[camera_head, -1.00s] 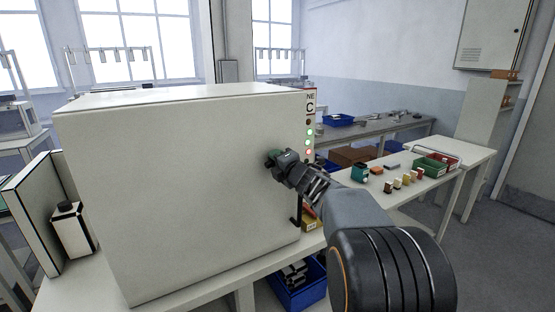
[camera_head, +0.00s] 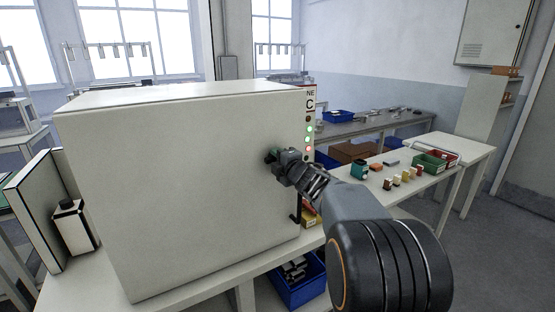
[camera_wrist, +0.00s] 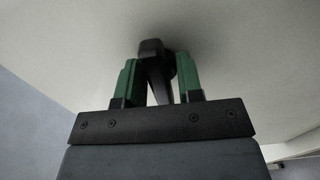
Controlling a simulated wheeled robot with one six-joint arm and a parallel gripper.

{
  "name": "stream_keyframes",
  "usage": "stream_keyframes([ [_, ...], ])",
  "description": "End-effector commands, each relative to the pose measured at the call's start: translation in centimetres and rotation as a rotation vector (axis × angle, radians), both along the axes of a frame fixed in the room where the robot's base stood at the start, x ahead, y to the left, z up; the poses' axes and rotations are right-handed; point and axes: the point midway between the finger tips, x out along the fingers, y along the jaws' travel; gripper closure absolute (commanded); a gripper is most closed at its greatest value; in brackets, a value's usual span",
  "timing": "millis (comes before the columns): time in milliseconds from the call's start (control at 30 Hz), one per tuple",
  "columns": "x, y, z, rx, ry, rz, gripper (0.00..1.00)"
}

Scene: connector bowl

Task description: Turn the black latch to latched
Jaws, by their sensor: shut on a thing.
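The black latch (camera_wrist: 156,66) is on the white door face of the large cabinet (camera_head: 180,190). In the wrist view it stands between the green fingers of my gripper (camera_wrist: 157,80), its round hub at the top and its lever slanting slightly down to the right. My gripper also shows in the head view (camera_head: 273,157), at the right part of the door, shut on the latch. The gripper hides most of the latch in the head view. The door lies flush with the cabinet front as far as I can see.
A black handle (camera_head: 296,206) is on the door's lower right edge. A panel with lit indicators (camera_head: 309,128) is at the cabinet's right side. Small parts and bins (camera_head: 431,161) stand on the bench to the right. A blue crate (camera_head: 298,285) is below.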

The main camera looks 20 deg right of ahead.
Motion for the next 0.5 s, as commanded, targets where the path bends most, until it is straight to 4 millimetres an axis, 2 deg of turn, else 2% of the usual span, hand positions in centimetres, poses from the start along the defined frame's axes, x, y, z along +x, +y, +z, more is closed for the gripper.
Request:
stream_keyframes([
  [100, 0.0, 0.0, 0.01, 0.001, 0.0, 0.0, 0.9],
  [133, 0.0, 0.0, 0.01, 0.001, 0.0, 0.0, 0.63],
  [200, 0.0, 0.0, 0.01, 0.001, 0.0, 0.0, 0.57],
  [500, -0.27, -0.05, 0.01, -0.001, -0.001, -0.001, 0.55],
])
